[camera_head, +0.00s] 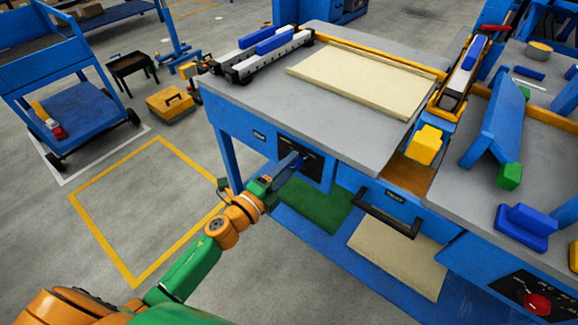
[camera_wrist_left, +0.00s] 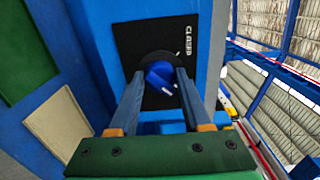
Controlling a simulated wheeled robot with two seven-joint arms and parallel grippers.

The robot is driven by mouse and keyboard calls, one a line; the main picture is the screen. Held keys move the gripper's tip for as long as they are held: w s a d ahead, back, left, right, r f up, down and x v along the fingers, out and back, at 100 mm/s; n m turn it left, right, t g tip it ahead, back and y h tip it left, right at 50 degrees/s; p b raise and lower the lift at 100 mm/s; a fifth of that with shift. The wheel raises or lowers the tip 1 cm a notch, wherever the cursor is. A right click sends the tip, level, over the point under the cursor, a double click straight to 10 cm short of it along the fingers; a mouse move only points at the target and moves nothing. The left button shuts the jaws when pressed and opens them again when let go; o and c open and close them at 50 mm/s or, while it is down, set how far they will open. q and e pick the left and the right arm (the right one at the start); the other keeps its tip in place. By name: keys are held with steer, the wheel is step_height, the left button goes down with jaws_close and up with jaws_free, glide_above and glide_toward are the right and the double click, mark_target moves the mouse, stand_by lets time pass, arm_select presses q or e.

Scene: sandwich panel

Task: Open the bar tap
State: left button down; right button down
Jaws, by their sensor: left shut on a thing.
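The tap is a round blue knob (camera_wrist_left: 161,78) on a black plate (camera_wrist_left: 194,33) with white lettering, set in the blue front of the workbench. In the head view the black plate (camera_head: 312,163) sits below the tabletop edge, and the knob is mostly hidden by the fingers. My left gripper (camera_head: 292,164) reaches it from the front left. In the left wrist view the two blue fingers of the left gripper (camera_wrist_left: 161,84) stand one on each side of the knob and are shut on it. My right gripper is not in view.
A pale panel (camera_head: 362,80) and a rail with blue blocks (camera_head: 264,50) lie on the grey tabletop (camera_head: 290,100). A black drawer handle (camera_head: 388,214) juts out right of the plate. A red knob (camera_head: 537,302) is at lower right.

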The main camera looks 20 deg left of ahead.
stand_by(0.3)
arm_select(q)
steer(key=shift+c, duration=1.8)
jaws_free()
steer(key=v, duration=0.7)
steer(key=shift+b, duration=0.35)
